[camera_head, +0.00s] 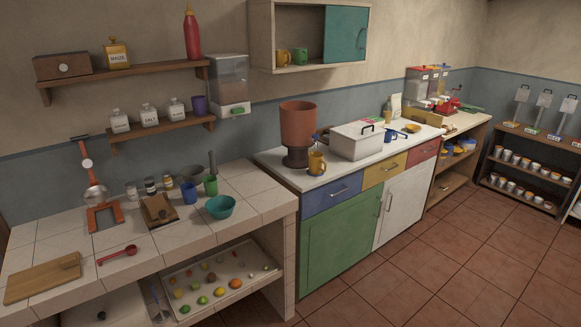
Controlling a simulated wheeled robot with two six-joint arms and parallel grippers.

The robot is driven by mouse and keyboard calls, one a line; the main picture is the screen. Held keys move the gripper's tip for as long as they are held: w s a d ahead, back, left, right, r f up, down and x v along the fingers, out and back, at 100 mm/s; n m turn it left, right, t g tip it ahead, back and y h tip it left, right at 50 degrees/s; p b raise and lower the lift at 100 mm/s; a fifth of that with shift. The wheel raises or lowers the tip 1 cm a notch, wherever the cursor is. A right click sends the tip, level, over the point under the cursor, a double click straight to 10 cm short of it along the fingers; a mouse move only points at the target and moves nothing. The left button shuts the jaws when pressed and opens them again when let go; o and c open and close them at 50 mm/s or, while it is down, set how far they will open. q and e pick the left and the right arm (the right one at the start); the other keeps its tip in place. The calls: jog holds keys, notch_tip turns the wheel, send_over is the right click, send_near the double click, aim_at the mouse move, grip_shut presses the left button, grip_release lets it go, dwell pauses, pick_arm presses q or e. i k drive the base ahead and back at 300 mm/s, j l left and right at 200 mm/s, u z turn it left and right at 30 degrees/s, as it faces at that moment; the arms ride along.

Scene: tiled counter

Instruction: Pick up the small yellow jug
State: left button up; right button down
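A small yellow jug (317,163) stands upright on the white countertop (289,175), near its front edge. It is just right of and in front of the dark base of a large terracotta-coloured vessel (298,125). Neither of my grippers is in view.
A white lidded box (357,141) stands right of the jug. The tiled counter (150,247) at left holds a teal bowl (220,207), a blue cup (189,192), a cutting board (43,279) and a red spoon (118,254). Tiled floor (400,290) in front is clear.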

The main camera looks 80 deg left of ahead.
aim_at(315, 158)
jog(key=u, duration=2.75)
